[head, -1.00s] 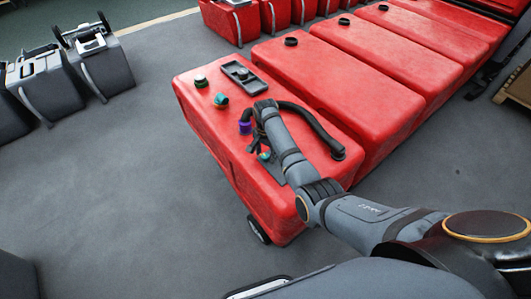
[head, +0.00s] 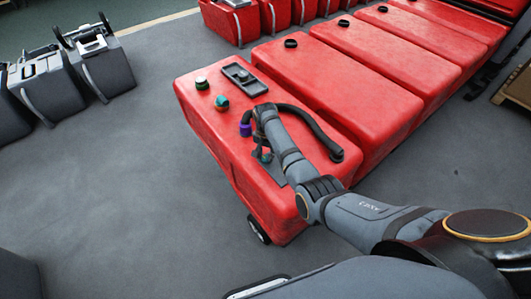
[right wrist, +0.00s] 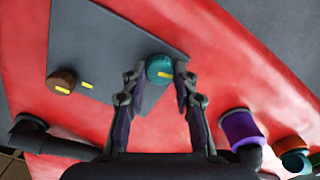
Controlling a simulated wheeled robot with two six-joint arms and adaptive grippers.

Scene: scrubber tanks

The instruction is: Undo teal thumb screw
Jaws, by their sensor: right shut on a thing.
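The teal thumb screw (right wrist: 159,66) with a yellow mark sits at the edge of a grey plate on the red tank (head: 215,150). In the right wrist view my right gripper (right wrist: 160,75) has its two fingertips on either side of the screw, shut on it. In the head view the right gripper (head: 262,156) reaches down over the plate, and its fingers largely hide the screw. A brown thumb screw (right wrist: 61,81), also with a yellow mark, is on the left part of the plate. My left gripper is not in view.
A purple collar (head: 245,130) joins a black hose (head: 318,131) close beside my right wrist.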

